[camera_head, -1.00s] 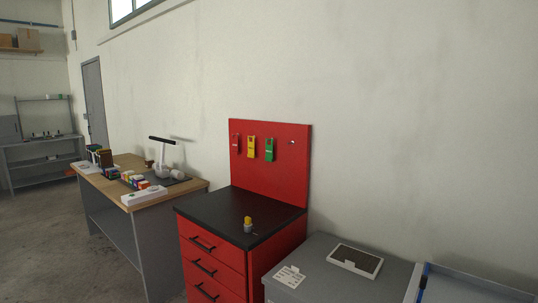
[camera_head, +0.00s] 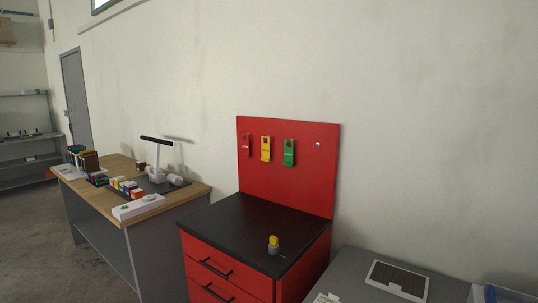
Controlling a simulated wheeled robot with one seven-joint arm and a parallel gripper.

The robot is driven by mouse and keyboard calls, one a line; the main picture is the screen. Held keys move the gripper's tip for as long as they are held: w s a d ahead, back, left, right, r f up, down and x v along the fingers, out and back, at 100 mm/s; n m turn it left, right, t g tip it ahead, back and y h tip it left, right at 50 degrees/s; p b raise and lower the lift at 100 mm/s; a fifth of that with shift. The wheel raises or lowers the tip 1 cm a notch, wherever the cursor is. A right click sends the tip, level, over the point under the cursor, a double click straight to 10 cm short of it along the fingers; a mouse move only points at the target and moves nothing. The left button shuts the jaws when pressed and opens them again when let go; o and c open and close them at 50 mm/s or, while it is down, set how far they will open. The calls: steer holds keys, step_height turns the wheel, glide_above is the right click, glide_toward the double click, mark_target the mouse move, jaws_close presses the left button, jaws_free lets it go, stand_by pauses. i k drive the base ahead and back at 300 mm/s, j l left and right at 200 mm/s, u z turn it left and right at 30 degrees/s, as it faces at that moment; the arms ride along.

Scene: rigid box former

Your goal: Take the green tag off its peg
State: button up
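The green tag (camera_head: 289,153) hangs on the red back panel (camera_head: 305,185) of the drawer cabinet, third from the left in the row. A yellow tag (camera_head: 265,149) hangs just left of it, and a red tag (camera_head: 246,145) hangs left of that. A bare peg (camera_head: 317,145) sticks out to the right of the green tag. The peg behind the green tag is too small to make out. My gripper is not in view.
The cabinet's black top (camera_head: 250,229) is mostly clear, with a small yellow-and-grey knob-like item (camera_head: 273,244) near its front. A grey surface with a framed panel (camera_head: 398,280) stands at right. A wooden workbench (camera_head: 145,208) with several items stands at left.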

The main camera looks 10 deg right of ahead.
mark_target(288, 151)
steer(key=i+j, duration=0.9)
steer(key=i, duration=0.25)
steer(key=i+j, duration=0.45)
steer(key=i+j+u, duration=0.05)
steer(key=i, duration=0.05)
